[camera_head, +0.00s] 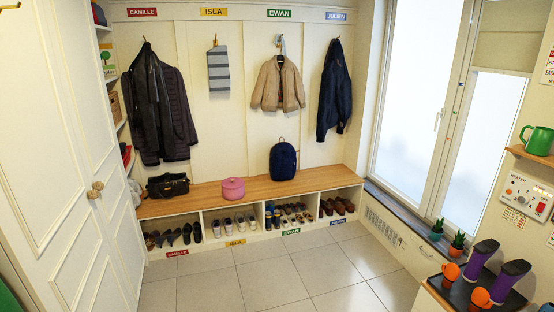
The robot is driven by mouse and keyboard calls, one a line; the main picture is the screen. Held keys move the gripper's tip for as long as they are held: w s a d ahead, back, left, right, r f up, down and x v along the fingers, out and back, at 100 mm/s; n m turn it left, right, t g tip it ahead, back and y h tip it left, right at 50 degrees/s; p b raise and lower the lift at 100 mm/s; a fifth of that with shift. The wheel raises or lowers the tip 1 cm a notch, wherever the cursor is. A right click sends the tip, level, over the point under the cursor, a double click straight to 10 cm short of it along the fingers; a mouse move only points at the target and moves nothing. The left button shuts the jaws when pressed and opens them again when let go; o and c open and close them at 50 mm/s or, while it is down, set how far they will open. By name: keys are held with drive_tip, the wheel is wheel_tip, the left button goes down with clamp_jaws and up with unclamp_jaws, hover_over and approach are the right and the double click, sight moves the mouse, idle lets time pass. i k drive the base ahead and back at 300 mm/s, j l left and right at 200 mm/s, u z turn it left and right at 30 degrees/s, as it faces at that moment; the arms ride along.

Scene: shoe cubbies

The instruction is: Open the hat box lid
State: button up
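A round pink box (233,189), which looks like the hat box, sits on the wooden bench (205,196) under the Isla label. A pink lid appears to be on it, and it looks closed. The inside of the box is hidden. My gripper does not show in the camera view.
A dark bag (168,186) lies left of the box, and a navy backpack (283,160) stands to its right. Shoe cubbies (252,237) run below. A white door (70,160) is at left; a counter (435,289) with cups is at right. The tiled floor (270,275) is clear.

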sight(230, 182)
drive_tip(key=i+u, duration=0.1)
drive_tip(key=i, duration=3.8)
drive_tip(key=i+l+u, duration=0.25)
drive_tip(key=i, duration=0.3)
drive_tip(key=i+l+u, duration=0.1)
drive_tip(key=i+u, duration=0.15)
drive_tip(key=i, duration=0.3)
drive_tip(key=i+l+u, duration=0.25)
drive_tip(key=i, duration=0.25)
drive_tip(key=l, duration=0.1)
